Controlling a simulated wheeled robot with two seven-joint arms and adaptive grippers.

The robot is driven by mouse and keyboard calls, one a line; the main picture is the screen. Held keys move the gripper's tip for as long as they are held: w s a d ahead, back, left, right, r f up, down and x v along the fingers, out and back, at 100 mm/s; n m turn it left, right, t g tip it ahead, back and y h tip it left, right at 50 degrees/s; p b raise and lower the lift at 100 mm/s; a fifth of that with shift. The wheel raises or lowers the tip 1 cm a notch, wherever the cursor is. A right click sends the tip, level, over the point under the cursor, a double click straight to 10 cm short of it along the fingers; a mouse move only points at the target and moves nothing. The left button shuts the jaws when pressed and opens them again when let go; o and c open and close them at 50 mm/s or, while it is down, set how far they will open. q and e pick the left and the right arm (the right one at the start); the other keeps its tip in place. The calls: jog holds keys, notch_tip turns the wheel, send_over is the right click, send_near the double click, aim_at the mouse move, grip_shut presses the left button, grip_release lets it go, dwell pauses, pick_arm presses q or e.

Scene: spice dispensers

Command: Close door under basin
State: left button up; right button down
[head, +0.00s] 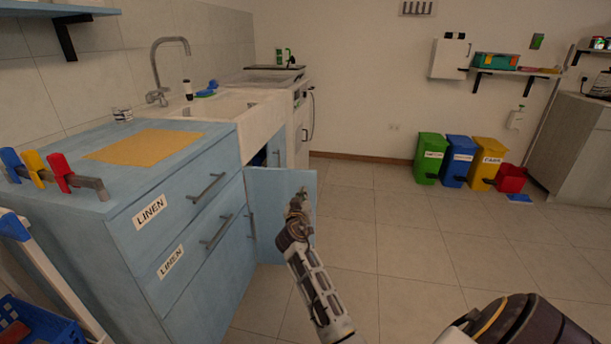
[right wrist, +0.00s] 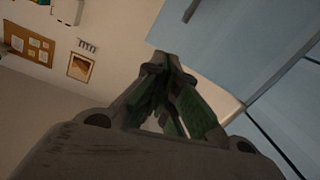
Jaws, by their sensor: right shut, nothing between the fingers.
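The blue door (head: 277,208) under the white basin (head: 222,110) stands open and sticks out from the cabinet front into the room. A dark gap of the cabinet interior shows behind its top edge. My right gripper (head: 301,196) is in front of the door's outer part and covers some of it; I cannot tell whether it touches. Its fingers are together and empty, as the right wrist view (right wrist: 173,62) also shows. A light blue panel (right wrist: 235,45) fills the upper right there. My left gripper is not in view.
The blue drawer cabinet (head: 190,215) with two LINEN labels stands left of the door. Colour clips on a rack (head: 60,180) sit on its top. Green, blue and yellow bins (head: 458,162) stand at the far wall. The tiled floor right of the door is clear.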

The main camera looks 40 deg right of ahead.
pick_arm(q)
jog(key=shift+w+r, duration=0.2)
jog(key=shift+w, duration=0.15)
pick_arm(e)
jog(key=shift+w+a+r+m+t, duration=0.2)
jog(key=shift+r+m, duration=0.1)
jog(key=shift+m, duration=0.25)
jog(key=shift+w+a+r+m+t, duration=0.1)
jog(key=shift+r+m+t, duration=0.15)
jog(key=shift+m, duration=0.3)
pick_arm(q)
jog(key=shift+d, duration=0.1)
